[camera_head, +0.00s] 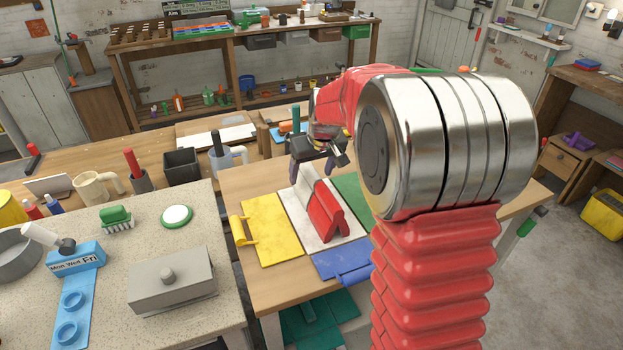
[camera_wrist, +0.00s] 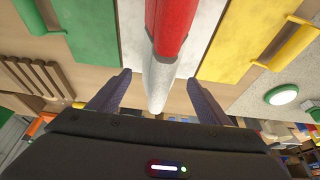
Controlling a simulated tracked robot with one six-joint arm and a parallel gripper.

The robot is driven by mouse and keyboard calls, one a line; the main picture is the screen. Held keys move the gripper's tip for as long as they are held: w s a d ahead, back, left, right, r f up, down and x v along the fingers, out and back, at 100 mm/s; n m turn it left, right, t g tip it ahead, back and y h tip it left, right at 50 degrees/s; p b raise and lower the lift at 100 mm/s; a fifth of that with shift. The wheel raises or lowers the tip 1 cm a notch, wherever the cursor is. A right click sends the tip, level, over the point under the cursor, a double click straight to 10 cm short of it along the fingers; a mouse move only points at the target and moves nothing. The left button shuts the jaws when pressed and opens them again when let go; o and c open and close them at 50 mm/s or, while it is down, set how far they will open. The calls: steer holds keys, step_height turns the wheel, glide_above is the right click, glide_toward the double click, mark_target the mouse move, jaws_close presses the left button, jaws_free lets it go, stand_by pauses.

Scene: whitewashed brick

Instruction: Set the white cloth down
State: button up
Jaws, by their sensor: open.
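A white cloth-like piece (camera_head: 306,183) stands as a narrow ridge on a white panel (camera_head: 297,220), end to end with a red folded piece (camera_head: 326,217). In the wrist view the white piece (camera_wrist: 158,82) lies ahead of my gripper (camera_wrist: 158,88), its near end between the two fingers. The red piece (camera_wrist: 172,28) continues beyond it. My gripper (camera_head: 312,170) is open, just above the back end of the white piece. A gap shows on both sides of the white piece, so the fingers do not grip it.
A yellow panel (camera_head: 268,222) with a yellow bar lies left, a green panel (camera_head: 350,190) right and a blue panel (camera_head: 336,262) in front. The speckled counter (camera_head: 115,270) at left holds a grey lidded box (camera_head: 172,283). Mugs and a black box (camera_head: 181,167) stand behind.

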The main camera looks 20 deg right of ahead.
steer(key=v, duration=0.6)
steer(key=shift+s+r, duration=0.15)
steer(key=shift+r, duration=0.05)
steer(key=shift+s+a+r, duration=0.1)
steer(key=shift+s+a, duration=0.05)
steer(key=s+a+r, duration=0.2)
steer(key=s+a, duration=0.2)
steer(key=s, duration=0.3)
steer(key=s+a+r, duration=0.3)
steer(key=s, duration=0.4)
steer(key=s+a+f, duration=0.1)
steer(key=s+a, duration=0.1)
steer(key=s, duration=0.5)
steer(key=s+a+f+t, duration=0.1)
steer(key=s+a+f, duration=0.1)
steer(key=s, duration=0.6)
steer(key=shift+s+a+f, duration=0.2)
steer(key=shift+s+a, duration=0.1)
steer(key=shift+a, duration=0.1)
steer(key=shift+c, duration=0.5)
